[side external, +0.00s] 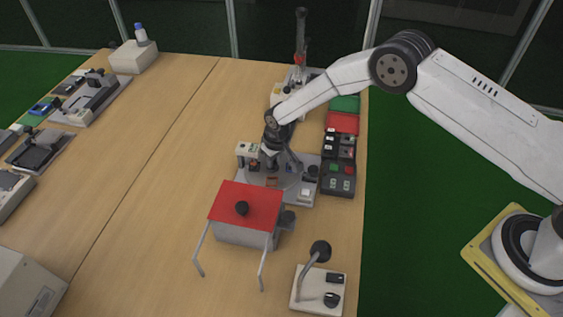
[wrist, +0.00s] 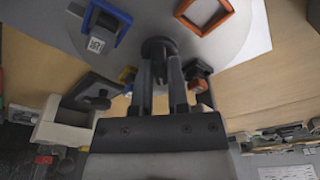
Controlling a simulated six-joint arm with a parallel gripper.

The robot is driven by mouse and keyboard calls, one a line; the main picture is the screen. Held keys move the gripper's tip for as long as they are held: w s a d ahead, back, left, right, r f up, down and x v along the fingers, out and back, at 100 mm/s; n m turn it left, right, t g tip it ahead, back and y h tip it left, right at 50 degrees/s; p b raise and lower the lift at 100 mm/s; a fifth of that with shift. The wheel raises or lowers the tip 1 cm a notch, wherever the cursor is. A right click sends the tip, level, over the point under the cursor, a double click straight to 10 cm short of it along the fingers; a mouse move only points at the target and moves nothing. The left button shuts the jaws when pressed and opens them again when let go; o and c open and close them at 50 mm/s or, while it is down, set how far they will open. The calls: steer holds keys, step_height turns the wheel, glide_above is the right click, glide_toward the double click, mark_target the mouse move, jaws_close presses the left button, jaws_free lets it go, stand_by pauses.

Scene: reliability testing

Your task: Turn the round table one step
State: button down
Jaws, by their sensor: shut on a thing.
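The round table (wrist: 238,38) is a grey disc, filling the upper middle of the wrist view. It also shows in the side external view (side external: 291,183), partly hidden by my arm. A dark round-headed knob (wrist: 159,44) stands at the disc's near edge. My gripper (wrist: 160,68) is shut on this knob, one finger on each side. A blue holder (wrist: 118,19) with a coded tag sits on the disc to the left, and an orange square frame (wrist: 206,10) to the right. In the side external view my gripper (side external: 270,163) is low over the table, its fingertips hard to make out.
A red-topped stand (side external: 228,200) with a black knob is close in front of the round table. Dark switch boxes (side external: 339,165) stand to its right. A lamp-like device (side external: 320,288) is at the front right. The bench's middle left is clear.

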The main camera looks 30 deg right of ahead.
steer(key=shift+n, duration=1.5)
steer(key=shift+n+y, duration=0.3)
steer(key=shift+n, duration=0.8)
steer(key=shift+n+g, duration=0.3)
steer(key=shift+n, duration=0.5)
